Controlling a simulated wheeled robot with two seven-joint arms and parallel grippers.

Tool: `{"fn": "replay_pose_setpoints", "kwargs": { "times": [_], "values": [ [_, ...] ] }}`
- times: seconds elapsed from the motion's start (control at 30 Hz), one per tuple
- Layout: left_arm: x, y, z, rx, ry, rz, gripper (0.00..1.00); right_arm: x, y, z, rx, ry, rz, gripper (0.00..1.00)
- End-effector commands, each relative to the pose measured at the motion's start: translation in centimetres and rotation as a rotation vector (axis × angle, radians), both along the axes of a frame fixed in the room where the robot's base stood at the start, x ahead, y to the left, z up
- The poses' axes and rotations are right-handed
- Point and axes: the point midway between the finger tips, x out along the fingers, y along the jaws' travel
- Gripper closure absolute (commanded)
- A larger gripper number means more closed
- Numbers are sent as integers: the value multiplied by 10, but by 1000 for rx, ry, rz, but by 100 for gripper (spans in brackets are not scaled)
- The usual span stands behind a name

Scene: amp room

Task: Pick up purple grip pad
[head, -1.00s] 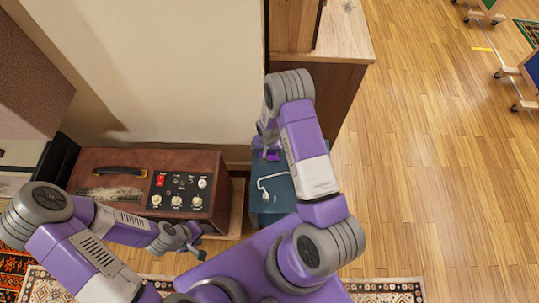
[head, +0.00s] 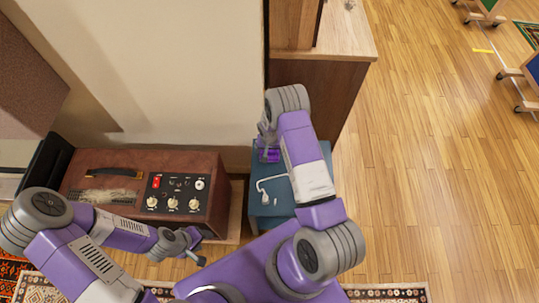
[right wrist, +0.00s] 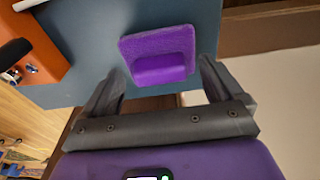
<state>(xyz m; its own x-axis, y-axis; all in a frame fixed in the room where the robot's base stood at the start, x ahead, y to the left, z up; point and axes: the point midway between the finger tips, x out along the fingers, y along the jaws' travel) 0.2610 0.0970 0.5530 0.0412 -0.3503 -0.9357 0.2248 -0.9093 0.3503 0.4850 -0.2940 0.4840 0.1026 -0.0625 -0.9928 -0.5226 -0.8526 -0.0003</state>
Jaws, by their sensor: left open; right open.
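The purple grip pad (right wrist: 158,54) lies on a blue-grey surface in the right wrist view, a flat square with a raised bar along its near side. My right gripper (right wrist: 160,80) is open, its two dark fingers on either side of the pad's near edge, with nothing held between them. In the head view, the pad (head: 268,155) is a small purple patch at the back of the blue-grey stand, partly hidden by my right arm. My left gripper (head: 200,255) is low in front of the brown amp, apart from the pad; its jaws are small there.
The brown amp (head: 110,205) with knobs and a red switch stands left of the blue-grey stand (head: 262,222). A white cabled item (head: 266,192) lies on the stand. A wooden cabinet (head: 345,70) rises behind it. Open wooden floor lies to the right.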

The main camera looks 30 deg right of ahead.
Motion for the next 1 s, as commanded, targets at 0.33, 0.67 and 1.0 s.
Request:
{"fn": "replay_pose_setpoints", "kwargs": {
  "times": [0.33,0.67,1.0],
  "values": [
    [0,0,1,0,0,0,49,0,0,1,0,0,0,51],
    [0,0,1,0,0,0,49,0,0,2,1,-1,0,69],
    [0,0,24,0,0,0,49,1,0,58,0,-5,-1,69]
  ]
}}
